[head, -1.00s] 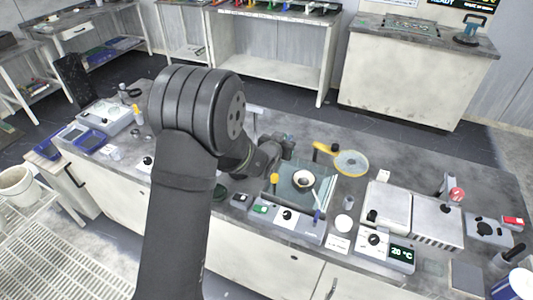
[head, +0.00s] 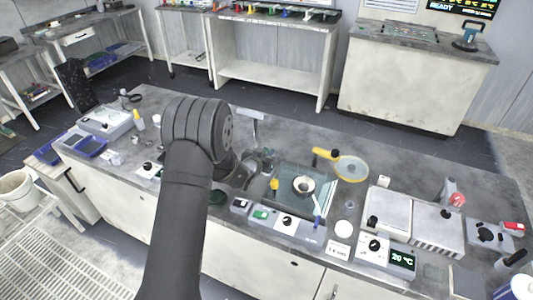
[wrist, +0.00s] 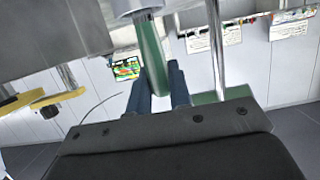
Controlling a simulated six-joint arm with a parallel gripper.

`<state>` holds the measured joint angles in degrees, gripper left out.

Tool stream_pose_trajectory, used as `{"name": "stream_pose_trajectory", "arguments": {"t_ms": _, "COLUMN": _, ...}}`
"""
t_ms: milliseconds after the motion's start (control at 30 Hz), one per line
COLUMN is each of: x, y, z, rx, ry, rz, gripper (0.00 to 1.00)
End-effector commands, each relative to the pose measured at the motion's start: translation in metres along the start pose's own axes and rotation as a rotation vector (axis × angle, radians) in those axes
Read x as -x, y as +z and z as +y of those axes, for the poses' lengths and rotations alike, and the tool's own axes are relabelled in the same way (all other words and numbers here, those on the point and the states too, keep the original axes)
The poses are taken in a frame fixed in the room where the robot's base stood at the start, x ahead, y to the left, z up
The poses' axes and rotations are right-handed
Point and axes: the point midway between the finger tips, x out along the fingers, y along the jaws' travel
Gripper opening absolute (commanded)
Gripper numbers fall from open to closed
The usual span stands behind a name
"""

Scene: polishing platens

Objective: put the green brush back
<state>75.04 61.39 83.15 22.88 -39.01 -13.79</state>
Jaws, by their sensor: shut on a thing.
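My gripper (wrist: 160,92) is in the wrist view, with its two dark blue fingers shut on the green brush (wrist: 152,48). The brush's green handle stands up from between the fingers, and its top end meets a grey round part at the picture's upper edge. I cannot tell whether that part belongs to the brush. In the head view my gripper (head: 262,162) is low over the bench, just left of the dark glassy platen unit (head: 322,198). The brush cannot be made out there.
A small bowl (head: 303,185) sits on the platen unit. A yellow-handled round pan (head: 350,168) lies behind it. Right of it stand grey boxes (head: 389,211) and a unit with a 20 °C display (head: 402,260). The bench's back strip is largely clear.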

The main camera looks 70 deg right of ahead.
Motion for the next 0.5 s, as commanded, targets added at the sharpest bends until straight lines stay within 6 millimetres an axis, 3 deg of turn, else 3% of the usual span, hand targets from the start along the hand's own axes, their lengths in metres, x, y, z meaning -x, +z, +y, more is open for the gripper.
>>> {"name": "stream_pose_trajectory", "arguments": {"t_ms": 200, "x": -0.0009, "y": 0.0032, "z": 0.0002, "rx": 0.0, "ry": 0.0, "rz": -0.001, "gripper": 0.0}}
{"name": "stream_pose_trajectory", "arguments": {"t_ms": 233, "x": -0.0009, "y": 0.003, "z": 0.0002, "rx": 0.0, "ry": 0.0, "rz": 0.0, "gripper": 0.22}}
{"name": "stream_pose_trajectory", "arguments": {"t_ms": 300, "x": -0.0008, "y": 0.0027, "z": 0.0002, "rx": 0.0, "ry": 0.0, "rz": 0.0, "gripper": 0.36}}
{"name": "stream_pose_trajectory", "arguments": {"t_ms": 333, "x": -0.0007, "y": 0.0028, "z": 0.0002, "rx": 0.0, "ry": 0.0, "rz": 0.0, "gripper": 0.4}}
{"name": "stream_pose_trajectory", "arguments": {"t_ms": 500, "x": -0.0007, "y": 0.0028, "z": 0.0002, "rx": 0.0, "ry": 0.0, "rz": 0.0, "gripper": 0.4}}
